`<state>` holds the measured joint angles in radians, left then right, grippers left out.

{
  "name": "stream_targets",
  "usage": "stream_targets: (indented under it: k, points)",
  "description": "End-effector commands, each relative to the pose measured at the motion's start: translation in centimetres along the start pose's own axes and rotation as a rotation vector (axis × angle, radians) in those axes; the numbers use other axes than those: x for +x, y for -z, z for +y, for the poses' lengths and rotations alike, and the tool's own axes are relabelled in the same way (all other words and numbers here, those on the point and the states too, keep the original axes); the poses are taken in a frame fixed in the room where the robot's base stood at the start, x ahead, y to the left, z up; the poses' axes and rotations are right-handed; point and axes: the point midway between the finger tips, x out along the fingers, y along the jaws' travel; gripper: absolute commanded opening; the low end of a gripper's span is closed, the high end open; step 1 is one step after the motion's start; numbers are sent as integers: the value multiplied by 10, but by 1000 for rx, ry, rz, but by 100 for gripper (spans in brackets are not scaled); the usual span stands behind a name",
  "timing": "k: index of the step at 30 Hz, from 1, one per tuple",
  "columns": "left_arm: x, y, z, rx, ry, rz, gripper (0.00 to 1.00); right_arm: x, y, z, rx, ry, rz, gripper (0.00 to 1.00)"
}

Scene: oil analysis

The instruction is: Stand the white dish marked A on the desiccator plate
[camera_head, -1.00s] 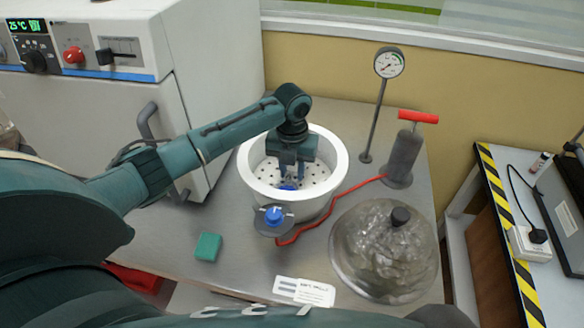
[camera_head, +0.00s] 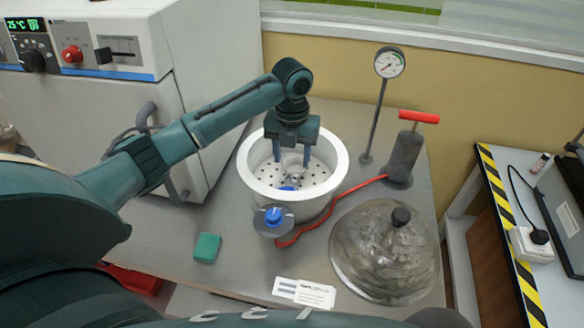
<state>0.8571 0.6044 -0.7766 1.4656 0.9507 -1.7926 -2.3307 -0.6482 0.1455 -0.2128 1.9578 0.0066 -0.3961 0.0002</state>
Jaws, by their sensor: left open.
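The white desiccator bowl (camera_head: 250,172) stands open on the bench, with its perforated plate (camera_head: 318,182) inside. A small pale dish (camera_head: 291,168) shows on the plate near the middle, below and between the fingers of my left gripper (camera_head: 292,160). Any letter on it is too small to read. A small blue spot shows at its front edge. My left gripper is open, pointing down over the bowl, its fingers apart on either side of the dish. Whether the dish sits fully flat is hard to tell. My right gripper is out of view.
The desiccator lid (camera_head: 385,255) with a dark knob lies on the bench at right. A hand pump (camera_head: 404,155) joins a red hose (camera_head: 345,195) to the bowl's blue valve (camera_head: 274,217). A gauge (camera_head: 389,63) stands behind. A green block (camera_head: 207,248) and a label card (camera_head: 304,292) lie in front.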

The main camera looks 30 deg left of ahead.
Motion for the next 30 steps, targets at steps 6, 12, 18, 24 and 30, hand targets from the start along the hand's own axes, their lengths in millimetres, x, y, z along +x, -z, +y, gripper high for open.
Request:
stream_targets:
  k: [6,12,18,24,30]
  points:
    - [-45,-1,0,1,1,-3,50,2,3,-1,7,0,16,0]
    - [-67,0,0,-1,0,0,50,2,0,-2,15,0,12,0]
    - [-71,0,0,-1,0,1,50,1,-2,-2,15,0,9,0]
    - [-70,0,0,-1,0,1,50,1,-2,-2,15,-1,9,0]
    - [-70,0,0,0,0,1,50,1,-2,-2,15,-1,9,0]
